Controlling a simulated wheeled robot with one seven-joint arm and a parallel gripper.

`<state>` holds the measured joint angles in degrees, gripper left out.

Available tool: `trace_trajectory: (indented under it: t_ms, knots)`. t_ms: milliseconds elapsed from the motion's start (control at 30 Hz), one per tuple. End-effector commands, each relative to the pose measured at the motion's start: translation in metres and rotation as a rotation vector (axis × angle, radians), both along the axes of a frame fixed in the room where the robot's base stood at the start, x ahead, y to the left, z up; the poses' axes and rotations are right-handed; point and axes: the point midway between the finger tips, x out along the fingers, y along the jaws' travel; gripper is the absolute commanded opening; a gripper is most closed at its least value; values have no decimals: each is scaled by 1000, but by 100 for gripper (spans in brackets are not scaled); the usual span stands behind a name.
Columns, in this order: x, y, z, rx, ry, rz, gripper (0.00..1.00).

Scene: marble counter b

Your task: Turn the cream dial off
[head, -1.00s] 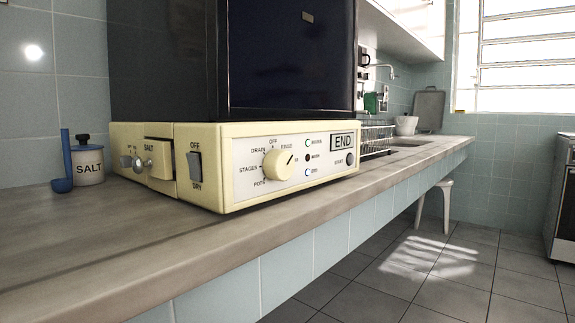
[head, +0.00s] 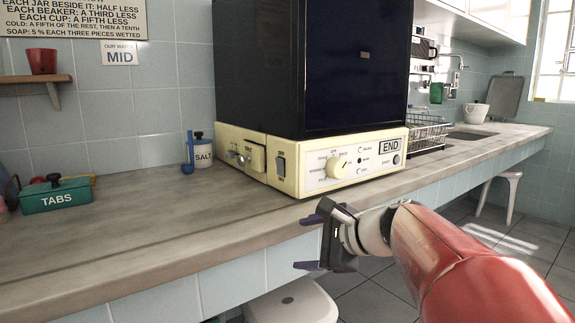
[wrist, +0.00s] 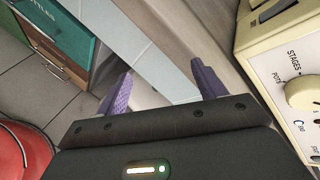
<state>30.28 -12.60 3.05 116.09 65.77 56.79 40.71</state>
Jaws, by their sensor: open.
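The cream dial (head: 336,166) is on the front panel of the cream machine base (head: 300,192) under a dark cabinet. A mark on its face points up and to the right. The OFF label sits above the dial. In the wrist view the dial (wrist: 304,92) is at the right edge, partly cut off. My gripper (head: 310,243) is open and empty, in front of the counter edge, below and left of the dial and apart from it. Its purple fingers also show in the wrist view (wrist: 162,70), spread apart.
A dark rocker switch (head: 281,165) and a side latch (head: 258,158) are left of the dial. A salt jar (head: 203,154) and blue ladle (head: 189,153) stand behind. A green TABS box (head: 56,196) is far left. The front counter (head: 180,225) is bare. A white stool (head: 290,302) is below.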

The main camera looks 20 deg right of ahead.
Motion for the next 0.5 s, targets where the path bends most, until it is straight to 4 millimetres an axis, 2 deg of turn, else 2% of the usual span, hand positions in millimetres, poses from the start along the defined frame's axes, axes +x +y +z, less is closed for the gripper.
trace_trajectory:
  t_ms: [33,267,500]
  knots:
    - [7,-9,9,47,-3,-32,70]
    - [36,-48,34,286,-31,-170,70]
    - [63,-113,69,598,-88,-326,70]
